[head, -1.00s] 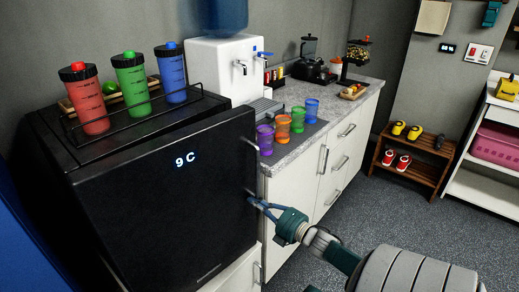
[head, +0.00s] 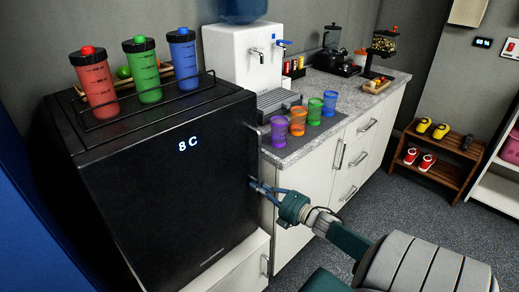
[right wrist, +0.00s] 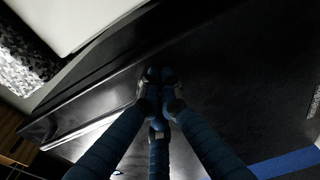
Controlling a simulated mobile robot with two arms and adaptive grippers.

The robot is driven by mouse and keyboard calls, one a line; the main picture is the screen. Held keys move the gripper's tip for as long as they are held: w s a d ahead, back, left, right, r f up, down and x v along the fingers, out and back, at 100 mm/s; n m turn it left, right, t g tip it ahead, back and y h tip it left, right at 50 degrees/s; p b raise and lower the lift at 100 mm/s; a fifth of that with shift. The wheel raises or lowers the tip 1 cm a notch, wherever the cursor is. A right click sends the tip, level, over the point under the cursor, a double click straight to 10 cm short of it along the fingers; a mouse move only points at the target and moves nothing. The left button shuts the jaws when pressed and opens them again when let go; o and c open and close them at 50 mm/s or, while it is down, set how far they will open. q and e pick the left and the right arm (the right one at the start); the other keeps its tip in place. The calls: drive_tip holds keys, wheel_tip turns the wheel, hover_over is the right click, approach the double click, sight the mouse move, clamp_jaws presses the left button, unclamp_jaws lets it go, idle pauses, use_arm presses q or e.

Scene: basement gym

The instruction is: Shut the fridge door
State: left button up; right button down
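The black fridge (head: 162,185) stands at the left in the head view, with "8 C" lit on its door (head: 150,215). The door looks flush or nearly flush with the body; I see no clear gap along its top edge. My right gripper (head: 256,186) is at the door's right edge, below mid-height. In the right wrist view its blue fingers (right wrist: 160,88) come together against the dark door (right wrist: 235,75). They look shut, with nothing visible between them. The exact contact is hard to see in the dark. My left gripper is not in view.
Red (head: 95,78), green (head: 143,73) and blue (head: 184,62) shaker bottles stand in a rack on the fridge. A counter (head: 330,135) with several coloured cups and a white water dispenser (head: 240,60) is to the right. Dark floor (head: 400,205) is free beyond.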

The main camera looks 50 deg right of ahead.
drive_tip(key=s, duration=1.2)
drive_tip(key=shift+d, duration=0.4)
drive_tip(key=s+a+f+m+g+h, duration=0.1)
drive_tip(key=s+a+f+m+g, duration=0.2)
drive_tip(key=f, duration=0.8)
drive_tip(key=s+a+f+m+g+h, duration=0.1)
drive_tip(key=s+a+f+m+g, duration=0.25)
drive_tip(key=f, duration=0.75)
drive_tip(key=s+a+f+m+g+h, duration=0.15)
drive_tip(key=s+f+m, duration=0.4)
drive_tip(key=f, duration=0.55)
drive_tip(key=s+a+f+m+g+y, duration=0.1)
drive_tip(key=s+a+f+g, duration=0.3)
drive_tip(key=s+a+f, duration=0.4)
drive_tip(key=s+a+f+m+g+y, duration=0.1)
drive_tip(key=s+a+f+m+g, duration=0.2)
drive_tip(key=s+a, duration=1)
wheel_tip(320, 180, down, 6)
drive_tip(key=shift+s+a+r+g, duration=0.15)
drive_tip(key=shift+s+g, duration=0.25)
drive_tip(key=shift+g, duration=0.6)
